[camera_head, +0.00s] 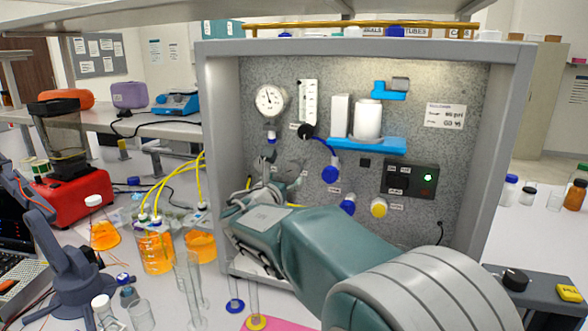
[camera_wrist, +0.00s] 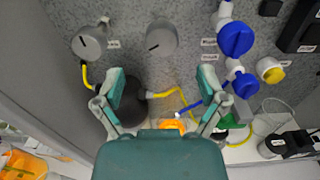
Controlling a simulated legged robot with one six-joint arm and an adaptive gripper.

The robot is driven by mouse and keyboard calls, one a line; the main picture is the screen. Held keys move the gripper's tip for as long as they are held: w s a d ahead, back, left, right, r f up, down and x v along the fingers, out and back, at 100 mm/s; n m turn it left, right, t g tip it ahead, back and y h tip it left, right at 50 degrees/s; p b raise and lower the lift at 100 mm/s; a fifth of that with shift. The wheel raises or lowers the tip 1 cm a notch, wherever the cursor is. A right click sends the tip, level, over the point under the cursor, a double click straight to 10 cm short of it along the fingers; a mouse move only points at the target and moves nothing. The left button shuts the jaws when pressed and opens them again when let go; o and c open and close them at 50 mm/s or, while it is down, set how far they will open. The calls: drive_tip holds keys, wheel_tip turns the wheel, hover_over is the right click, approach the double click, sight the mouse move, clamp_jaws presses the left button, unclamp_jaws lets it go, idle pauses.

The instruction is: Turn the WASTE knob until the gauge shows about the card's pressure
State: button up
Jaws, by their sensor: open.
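The round white gauge (camera_head: 270,98) is on the rig's back panel at upper left; its needle points up, slightly left, and its numbers are too small to read. The white card (camera_head: 444,115) is at upper right; its print is blurred. Two round grey knobs, a left one (camera_wrist: 90,42) and a right one (camera_wrist: 162,38), show in the wrist view, each with a small label. I cannot read which label says WASTE. My gripper (camera_wrist: 161,86) is open and empty, its fingers apart below the right grey knob in the picture. In the head view, my gripper (camera_head: 280,172) partly hides the knob area.
Blue knobs (camera_wrist: 235,38) and a yellow knob (camera_wrist: 270,70) stick out at right. A dark round object (camera_wrist: 118,105) and yellow tubing (camera_wrist: 160,93) lie behind the fingers. The rig's grey side wall (camera_head: 220,150) stands left. Orange-filled beakers (camera_head: 156,252) stand in front.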

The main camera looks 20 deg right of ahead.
sight(293, 170)
drive_tip(key=x, duration=0.7)
drive_tip(key=shift+d, duration=0.1)
drive_tip(key=c, duration=1.2)
